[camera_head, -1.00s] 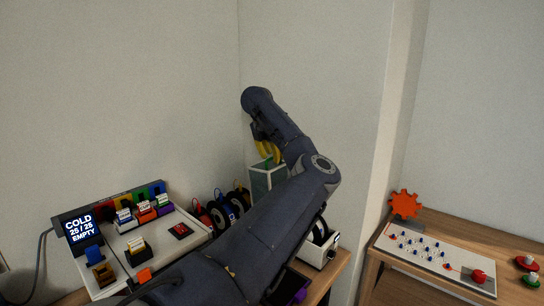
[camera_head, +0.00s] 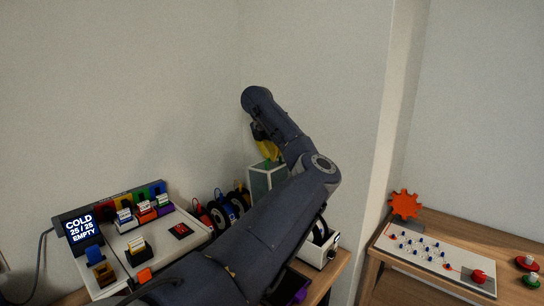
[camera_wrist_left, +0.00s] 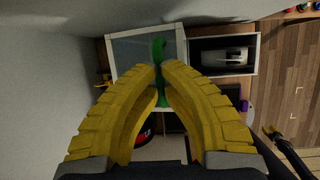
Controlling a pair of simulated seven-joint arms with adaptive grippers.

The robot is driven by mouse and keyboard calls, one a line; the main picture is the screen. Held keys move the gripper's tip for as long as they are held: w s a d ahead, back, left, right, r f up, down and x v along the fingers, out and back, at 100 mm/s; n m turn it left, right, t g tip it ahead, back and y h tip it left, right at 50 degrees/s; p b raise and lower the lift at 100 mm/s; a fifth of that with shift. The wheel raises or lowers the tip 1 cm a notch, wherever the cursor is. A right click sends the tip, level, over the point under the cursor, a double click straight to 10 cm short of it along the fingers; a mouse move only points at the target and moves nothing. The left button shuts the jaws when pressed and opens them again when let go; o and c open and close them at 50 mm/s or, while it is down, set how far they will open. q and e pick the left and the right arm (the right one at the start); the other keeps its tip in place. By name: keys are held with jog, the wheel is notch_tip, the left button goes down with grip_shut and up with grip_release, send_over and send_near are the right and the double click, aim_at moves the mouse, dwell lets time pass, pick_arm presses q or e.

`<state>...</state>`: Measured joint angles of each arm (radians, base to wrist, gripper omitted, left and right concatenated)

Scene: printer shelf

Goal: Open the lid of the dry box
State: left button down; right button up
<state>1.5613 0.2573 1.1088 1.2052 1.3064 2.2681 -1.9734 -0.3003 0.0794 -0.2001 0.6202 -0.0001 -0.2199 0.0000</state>
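The dry box (camera_head: 258,181) is a pale-framed box with greenish clear sides, partly hidden behind my left arm in the head view. In the left wrist view its framed top (camera_wrist_left: 125,52) lies below my fingers, with a green handle (camera_wrist_left: 158,48) on it. My left gripper (camera_head: 268,150) has yellow ribbed fingers above the box. In the wrist view the left fingertips (camera_wrist_left: 165,68) are closed in on the green handle, one on each side. The lid looks shut, though the hinge edge is hard to make out.
Black spools (camera_head: 238,198) stand left of the box. A card panel with a screen (camera_head: 80,228) is at the left. A white unit (camera_head: 318,252) sits right of my arm. A separate table with a white board (camera_head: 435,258) is at the far right. Walls stand close behind.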

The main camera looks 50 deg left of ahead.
pick_arm(q)
jog(key=shift+f, duration=0.1)
jog(key=shift+w+d+r+y, duration=0.15)
jog(key=shift+d+y, duration=0.2)
jog(key=shift+d, duration=0.55)
jog(key=shift+w+d+y, duration=0.15)
jog(key=shift+d+y, duration=0.25)
jog(key=shift+d, duration=0.5)
jog(key=shift+w+d+r+y, duration=0.15)
jog(key=shift+d+y, duration=0.2)
jog(key=shift+d, duration=0.55)
jog(key=shift+f, duration=0.1)
jog(key=c, duration=1.5)
grip_release()
jog(key=shift+r, duration=0.2)
jog(key=v, duration=1.1)
jog(key=shift+r, duration=0.4)
